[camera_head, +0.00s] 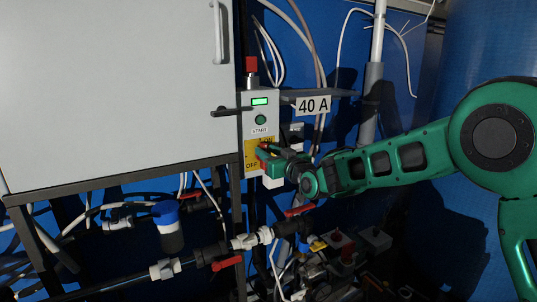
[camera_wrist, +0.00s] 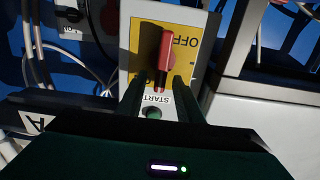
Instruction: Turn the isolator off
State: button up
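The isolator is a red handle (camera_wrist: 166,50) on a yellow plate (camera_wrist: 136,55) on the front of a grey control box (camera_head: 259,100). The plate also shows in the head view (camera_head: 250,150), with ON at upper right and OFF at lower left. My gripper (camera_head: 272,160) is at the plate and covers part of the handle. In the wrist view, my gripper's two dark fingers (camera_wrist: 163,84) stand apart on either side of the handle, with narrow gaps visible. Contact is not clear. The wrist picture is upside down; OFF is readable, ON is hidden.
A black lever (camera_head: 230,110) juts left near the pale cabinet (camera_head: 110,90). A 40 A label (camera_head: 313,105) is to the right. Pipes with red valve handles (camera_head: 228,263) are below.

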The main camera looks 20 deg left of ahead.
jog(key=shift+w+a, duration=0.25)
grip_shut()
jog(key=shift+s+a+f+n, duration=0.35)
jog(key=shift+f+n, duration=0.15)
jog(key=shift+n, duration=2.45)
jog(key=shift+s+a+f+n, duration=0.2)
jog(key=shift+s+f+n, duration=0.25)
jog(key=shift+n, duration=2.55)
jog(key=shift+s+a+f+n, duration=0.3)
jog(key=shift+f+n, duration=0.25)
jog(key=shift+n, duration=2.4)
jog(key=shift+f, duration=0.1)
grip_release()
